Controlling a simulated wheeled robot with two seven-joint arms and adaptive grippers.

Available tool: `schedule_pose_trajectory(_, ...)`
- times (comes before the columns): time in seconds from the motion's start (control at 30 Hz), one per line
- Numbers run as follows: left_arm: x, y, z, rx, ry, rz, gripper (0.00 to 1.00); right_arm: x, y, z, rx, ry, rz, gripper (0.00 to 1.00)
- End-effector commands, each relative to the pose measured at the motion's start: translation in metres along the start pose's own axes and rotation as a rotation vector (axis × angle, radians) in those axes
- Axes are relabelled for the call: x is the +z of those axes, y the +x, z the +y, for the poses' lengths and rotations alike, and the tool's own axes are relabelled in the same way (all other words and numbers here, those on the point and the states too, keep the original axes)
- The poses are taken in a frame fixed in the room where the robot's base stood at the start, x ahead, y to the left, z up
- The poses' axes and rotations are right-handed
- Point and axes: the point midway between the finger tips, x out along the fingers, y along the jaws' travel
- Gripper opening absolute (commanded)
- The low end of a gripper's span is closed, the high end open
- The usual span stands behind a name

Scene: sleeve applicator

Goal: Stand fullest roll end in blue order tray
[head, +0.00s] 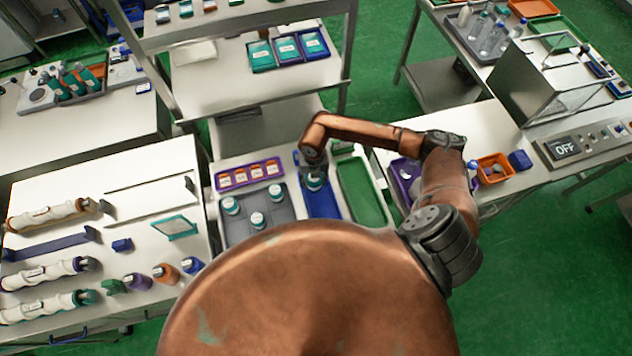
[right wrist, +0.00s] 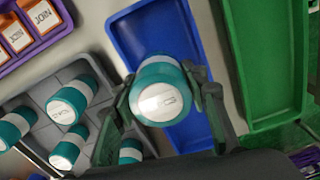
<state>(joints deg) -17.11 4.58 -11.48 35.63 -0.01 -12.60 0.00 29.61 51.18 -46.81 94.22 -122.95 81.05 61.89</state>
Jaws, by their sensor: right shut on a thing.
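My right gripper (head: 313,172) is shut on a teal-and-white roll (head: 315,183). In the right wrist view the fingers (right wrist: 165,98) are on either side of this roll (right wrist: 160,90), whose pale round end faces the camera. The roll is over the blue tray (head: 322,209), which also shows in the wrist view (right wrist: 150,32). I cannot tell whether the roll touches the tray floor. Similar rolls (head: 257,220) stand in the grey compartment tray (head: 240,232) to the left; several show in the wrist view (right wrist: 70,104). My left gripper is not in view.
A green tray (head: 362,190) lies right of the blue tray. A purple tray of orange-and-white boxes (head: 248,174) is behind the grey tray. An orange bin (head: 495,168) stands further right. A side table at left holds long applicators (head: 45,272) and several coloured rolls.

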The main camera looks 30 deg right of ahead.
Motion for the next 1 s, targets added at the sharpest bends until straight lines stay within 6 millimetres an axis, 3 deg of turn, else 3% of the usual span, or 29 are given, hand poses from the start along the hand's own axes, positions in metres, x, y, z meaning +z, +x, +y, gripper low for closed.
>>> schedule_pose_trajectory(0.2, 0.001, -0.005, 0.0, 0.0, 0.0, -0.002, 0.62, 0.008, 0.015, -0.01, -0.001, 0.002, 0.001, 0.14)
schedule_pose_trajectory(0.4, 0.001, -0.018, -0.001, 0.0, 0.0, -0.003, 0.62, 0.007, 0.039, -0.007, 0.001, 0.0, 0.0, 0.14)
schedule_pose_trajectory(0.8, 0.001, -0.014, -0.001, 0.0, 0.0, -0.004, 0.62, 0.007, 0.047, -0.008, 0.0, -0.001, -0.001, 0.14)
schedule_pose_trajectory(0.83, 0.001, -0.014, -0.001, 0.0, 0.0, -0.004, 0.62, 0.007, 0.047, -0.008, 0.0, -0.001, -0.001, 0.42)
schedule_pose_trajectory(1.0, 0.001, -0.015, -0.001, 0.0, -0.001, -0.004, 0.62, 0.007, 0.046, -0.008, 0.0, -0.001, -0.001, 0.54)
